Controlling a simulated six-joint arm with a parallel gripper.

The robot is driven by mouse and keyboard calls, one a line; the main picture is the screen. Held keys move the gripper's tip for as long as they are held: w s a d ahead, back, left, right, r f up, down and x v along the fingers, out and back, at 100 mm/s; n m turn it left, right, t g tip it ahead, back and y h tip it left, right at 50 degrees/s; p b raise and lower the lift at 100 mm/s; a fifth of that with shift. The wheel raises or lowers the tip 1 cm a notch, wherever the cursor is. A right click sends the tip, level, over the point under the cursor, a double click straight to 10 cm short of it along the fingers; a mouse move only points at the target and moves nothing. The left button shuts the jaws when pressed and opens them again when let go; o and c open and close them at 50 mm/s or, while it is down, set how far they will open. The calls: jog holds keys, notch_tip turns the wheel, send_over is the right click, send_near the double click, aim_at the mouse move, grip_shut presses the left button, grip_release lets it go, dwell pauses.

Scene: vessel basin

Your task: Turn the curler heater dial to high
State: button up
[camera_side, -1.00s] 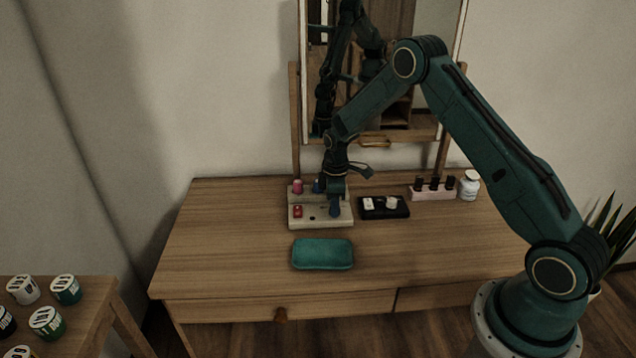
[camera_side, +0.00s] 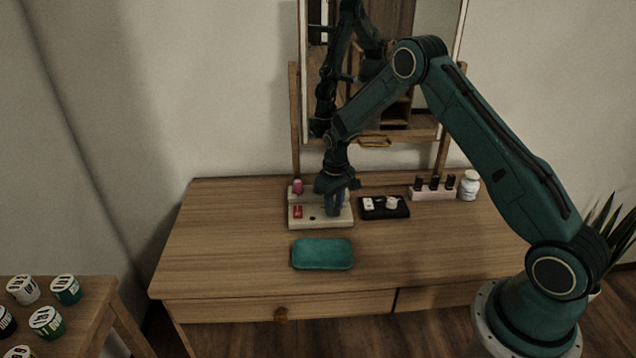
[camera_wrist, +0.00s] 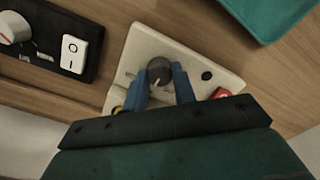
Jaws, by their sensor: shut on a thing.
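The curler heater (camera_side: 303,221) is a cream box on the dressing table, with a red switch (camera_side: 297,212) and a pink roller (camera_side: 297,187) at its back left. The wrist view shows its cream top (camera_wrist: 143,43) and its dark grey round dial (camera_wrist: 159,69), which has a pale pointer line. My gripper (camera_wrist: 161,84) has its blue fingers on either side of the dial and is shut on it. In the side view my gripper (camera_side: 335,207) comes down over the right part of the heater and hides the dial. Any marks beside the dial are too small to read.
Close right of the heater lies a black panel (camera_side: 399,213) with a white knob (camera_side: 392,202) and a white rocker switch. A teal case (camera_side: 323,254) lies in front. A pink bottle rack (camera_side: 432,194) and white jar (camera_side: 469,185) stand further right. The mirror stands behind.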

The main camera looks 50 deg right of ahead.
aim_at(335, 207)
jog(key=m, duration=0.5)
jog(key=shift+m, duration=0.3)
jog(key=m, duration=0.4)
jog(key=shift+m, duration=0.4)
jog(key=o, duration=1)
jog(key=shift+r, duration=0.15)
notch_tip(335, 207, up, 14)
jog(key=shift+f, duration=0.2)
